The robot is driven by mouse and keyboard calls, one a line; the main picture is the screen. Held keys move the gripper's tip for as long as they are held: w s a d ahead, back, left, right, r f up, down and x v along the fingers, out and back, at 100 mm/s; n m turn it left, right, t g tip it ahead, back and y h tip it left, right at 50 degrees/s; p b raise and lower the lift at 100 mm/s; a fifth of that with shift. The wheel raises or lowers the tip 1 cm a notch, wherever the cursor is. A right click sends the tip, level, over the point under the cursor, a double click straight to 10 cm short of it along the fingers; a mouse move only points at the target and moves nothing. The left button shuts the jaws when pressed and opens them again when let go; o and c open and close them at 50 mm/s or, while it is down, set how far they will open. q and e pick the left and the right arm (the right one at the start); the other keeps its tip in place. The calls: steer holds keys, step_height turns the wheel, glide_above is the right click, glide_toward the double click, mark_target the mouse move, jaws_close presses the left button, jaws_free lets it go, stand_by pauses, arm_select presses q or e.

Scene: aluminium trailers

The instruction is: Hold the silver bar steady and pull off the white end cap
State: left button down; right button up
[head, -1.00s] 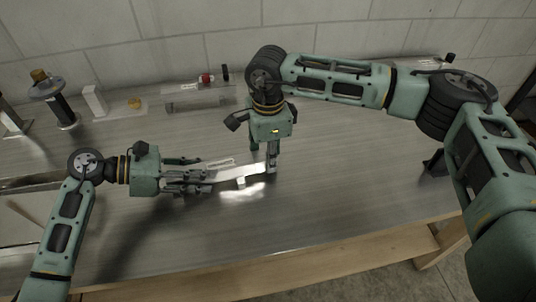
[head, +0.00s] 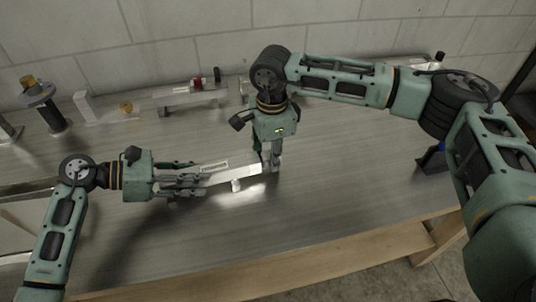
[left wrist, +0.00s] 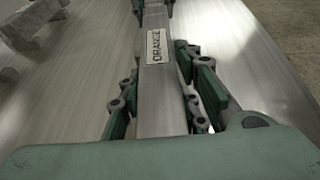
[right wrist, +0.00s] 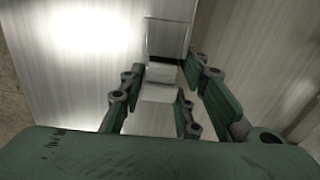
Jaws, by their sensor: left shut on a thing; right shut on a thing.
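My left gripper (head: 195,183) is shut around the bar's left part. My right gripper (head: 271,162) points down at the bar's right end. In the right wrist view the bar's end (right wrist: 167,36) lies just beyond a small white end cap (right wrist: 161,72), which sits between my right fingers. The fingers hide most of the cap in the head view, and I cannot tell whether a gap separates it from the bar.
Behind the grippers, a metal fixture with a red part (head: 196,82) and a white upright block (head: 85,104) stand along the wall. A dark round-topped stand (head: 47,108) is at the back left. The bench right of my right gripper is mostly clear.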

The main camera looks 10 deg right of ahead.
steer(key=shift+d, duration=0.3)
steer(key=shift+d, duration=0.35)
steer(key=shift+d, duration=0.35)
steer(key=shift+r, duration=0.1)
steer(key=shift+r, duration=4.4)
arm_select(q)
steer(key=c, duration=1.2)
jaws_free()
